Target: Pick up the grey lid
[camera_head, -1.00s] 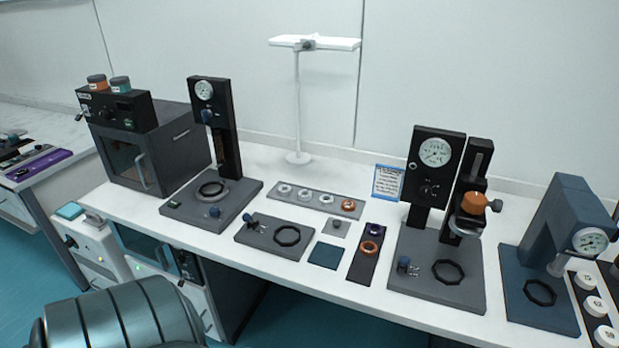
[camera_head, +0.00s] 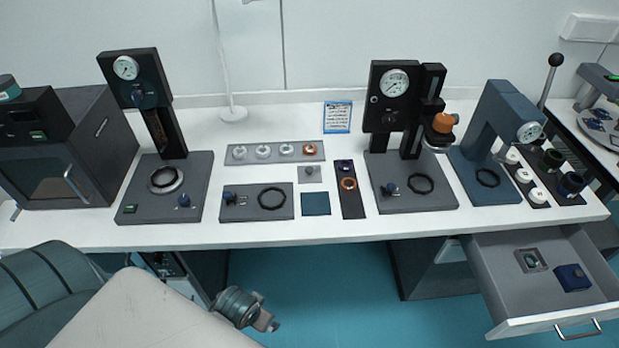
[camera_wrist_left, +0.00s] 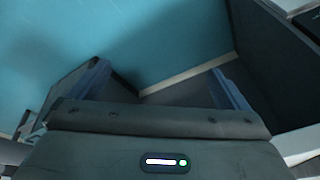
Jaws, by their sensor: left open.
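A small grey square plate with a knob (camera_head: 310,174) lies flat on the white table in the head view, behind a teal square mat (camera_head: 316,204). It looks like the grey lid, but it is small and I cannot be sure. My left gripper (camera_wrist_left: 158,67) is open and empty in the left wrist view, over blue floor and dark panels. In the head view part of my left arm shows low at the front, below the table edge and well apart from the plate. My right gripper is not in view.
A grey strip with several rings (camera_head: 275,152) lies behind the plate, and a dark strip with an orange ring (camera_head: 349,196) lies right of it. Dial stands (camera_head: 395,120) rise on both sides. An open drawer (camera_head: 500,277) at the right holds a blue block (camera_head: 572,278).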

